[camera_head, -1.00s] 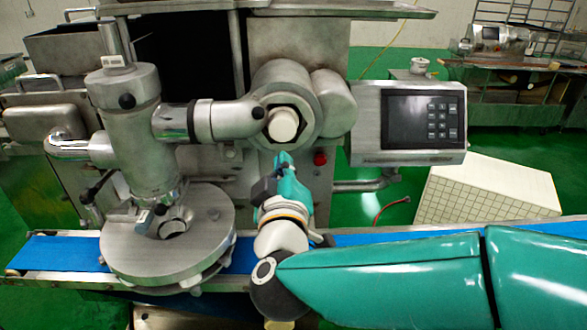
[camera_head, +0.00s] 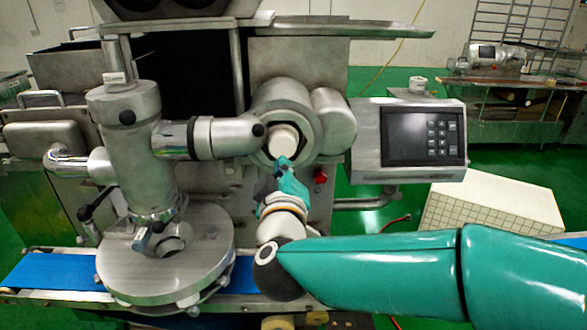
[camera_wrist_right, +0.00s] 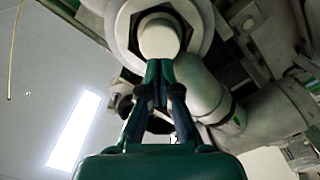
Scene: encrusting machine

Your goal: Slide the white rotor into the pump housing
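The white rotor (camera_head: 284,141) is a short pale cylinder in the hexagonal opening of the round grey metal pump housing (camera_head: 266,105). Its front end still shows and stands out from the opening. My right gripper (camera_head: 285,163) is teal and points up at the rotor's lower edge. In the right wrist view, the rotor (camera_wrist_right: 159,38) is directly beyond the fingertips (camera_wrist_right: 160,66), and the housing rim (camera_wrist_right: 200,35) surrounds it. The two fingertips are together, with nothing visible between them. I cannot tell whether they touch the rotor. My left gripper is not in view.
A control panel (camera_head: 412,140) stands right of the housing, with a red button (camera_head: 320,175) below. A metal pipe (camera_head: 215,138) and a round disc unit (camera_head: 165,262) are on the left. A blue conveyor (camera_head: 58,272) runs below. A white tiled block (camera_head: 492,208) sits at right.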

